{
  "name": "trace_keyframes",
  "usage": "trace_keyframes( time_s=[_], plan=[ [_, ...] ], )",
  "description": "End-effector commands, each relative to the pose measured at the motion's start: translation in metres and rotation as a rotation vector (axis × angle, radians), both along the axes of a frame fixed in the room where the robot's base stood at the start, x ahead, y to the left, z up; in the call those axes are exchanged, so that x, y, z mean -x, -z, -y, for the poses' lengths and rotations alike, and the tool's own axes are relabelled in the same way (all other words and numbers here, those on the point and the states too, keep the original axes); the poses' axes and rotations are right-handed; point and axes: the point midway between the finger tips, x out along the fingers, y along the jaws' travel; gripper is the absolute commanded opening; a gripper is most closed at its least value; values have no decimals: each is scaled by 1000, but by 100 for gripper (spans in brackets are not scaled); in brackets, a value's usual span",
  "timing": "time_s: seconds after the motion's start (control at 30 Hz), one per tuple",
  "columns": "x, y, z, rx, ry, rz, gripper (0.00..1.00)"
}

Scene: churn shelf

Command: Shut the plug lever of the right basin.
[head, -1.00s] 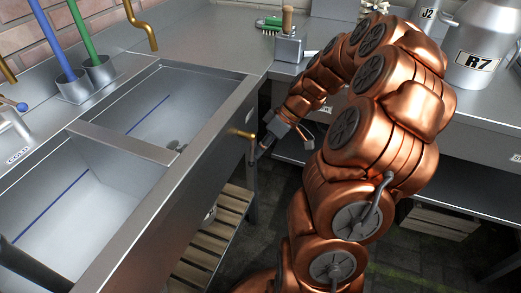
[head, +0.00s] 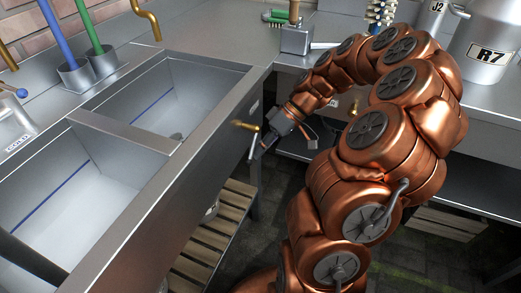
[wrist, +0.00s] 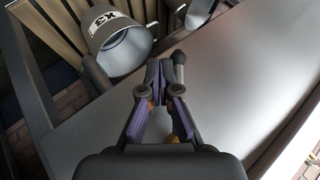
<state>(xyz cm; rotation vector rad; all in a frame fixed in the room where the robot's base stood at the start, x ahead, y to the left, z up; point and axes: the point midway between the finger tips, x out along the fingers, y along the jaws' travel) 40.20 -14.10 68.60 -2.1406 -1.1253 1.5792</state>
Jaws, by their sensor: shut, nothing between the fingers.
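The right basin (head: 160,125) is the far one in the steel sink, behind the divider. Its plug lever (head: 254,144) is a thin rod on a brass fitting (head: 245,125) on the sink's front face. In the head view it hangs down at a slight slant. My gripper (head: 262,149) is shut and empty, at the lever's lower part. In the wrist view my fingertips (wrist: 160,72) are together. The lever's dark end (wrist: 179,58) stands just right of them; I cannot tell if they touch. A bit of brass (wrist: 174,138) shows behind the fingers.
A slatted shelf (head: 215,222) lies under the sink. A labelled grey pail (wrist: 122,48) stands there in the wrist view. A counter (head: 345,62) with a metal block (head: 296,41) and a can marked R7 (head: 490,52) is at the back right.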

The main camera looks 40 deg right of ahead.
Motion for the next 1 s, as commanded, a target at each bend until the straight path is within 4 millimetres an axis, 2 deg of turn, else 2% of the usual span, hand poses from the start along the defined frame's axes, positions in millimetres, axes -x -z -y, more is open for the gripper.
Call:
trace_keyframes(
  time_s=[0.13,1.0],
  plan=[
    [2,0,-3,-58,0,-35,0],
    [11,-14,-18,-52,-1,-31,0]
  ],
)
